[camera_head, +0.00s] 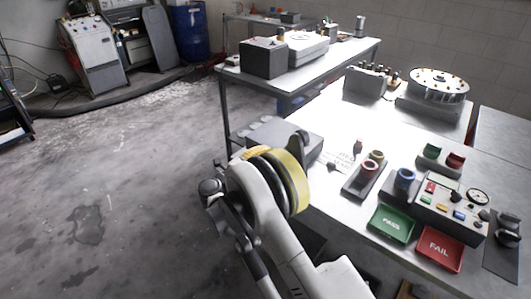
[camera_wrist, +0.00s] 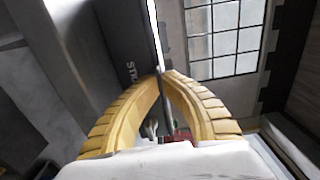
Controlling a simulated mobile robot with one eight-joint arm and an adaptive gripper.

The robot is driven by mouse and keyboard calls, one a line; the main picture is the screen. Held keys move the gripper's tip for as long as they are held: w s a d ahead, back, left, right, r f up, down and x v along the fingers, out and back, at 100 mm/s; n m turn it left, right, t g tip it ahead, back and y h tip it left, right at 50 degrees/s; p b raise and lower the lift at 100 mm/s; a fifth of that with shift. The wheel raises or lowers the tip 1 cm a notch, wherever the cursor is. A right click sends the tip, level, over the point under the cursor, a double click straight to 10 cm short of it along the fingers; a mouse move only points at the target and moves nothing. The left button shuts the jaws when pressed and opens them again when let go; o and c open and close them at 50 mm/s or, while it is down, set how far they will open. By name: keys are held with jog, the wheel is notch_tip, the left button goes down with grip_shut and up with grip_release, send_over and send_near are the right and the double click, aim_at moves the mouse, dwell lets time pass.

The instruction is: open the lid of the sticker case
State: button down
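The sticker case appears to be the grey box (camera_head: 268,131) at the near left edge of the bench, partly hidden by my arm in the head view. In the wrist view, a dark grey panel (camera_wrist: 112,40) with partly visible white lettering starting "STI" fills the upper left, a bright line along its right edge. My gripper (camera_wrist: 161,76) has yellow ribbed fingers that arch together, their tips nearly meeting beside that panel's lower right corner. A thin dark strip shows between the fingers; I cannot tell whether they touch it. No raised lid is visible.
On the bench right of my arm are a ring holder (camera_head: 362,182), a green PASS tray (camera_head: 391,223), a red FAIL tray (camera_head: 439,249) and a control box (camera_head: 447,208). A round carousel (camera_head: 438,86) stands farther back.

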jog(key=shift+r+p, duration=0.5)
jog(key=shift+r, duration=0.05)
notch_tip(320, 180, up, 11)
jog(key=w+d+g+y+p, duration=0.25)
jog(key=g+y+p, duration=0.2)
jog(key=p, duration=0.45)
jog(key=w+d+r+p, duration=0.4)
jog(key=w+d+r, duration=0.3)
jog(key=w, duration=0.3)
jog(key=shift+d+r+h, duration=0.25)
jog(key=shift+r+h, duration=0.1)
jog(key=shift+r, duration=0.2)
jog(key=c, duration=2.1)
grip_release()
jog(key=shift+w+d+g, duration=0.15)
jog(key=shift+w+g, duration=0.1)
jog(key=o, duration=0.5)
jog(key=shift+f, duration=0.1)
jog(key=shift+s, duration=0.1)
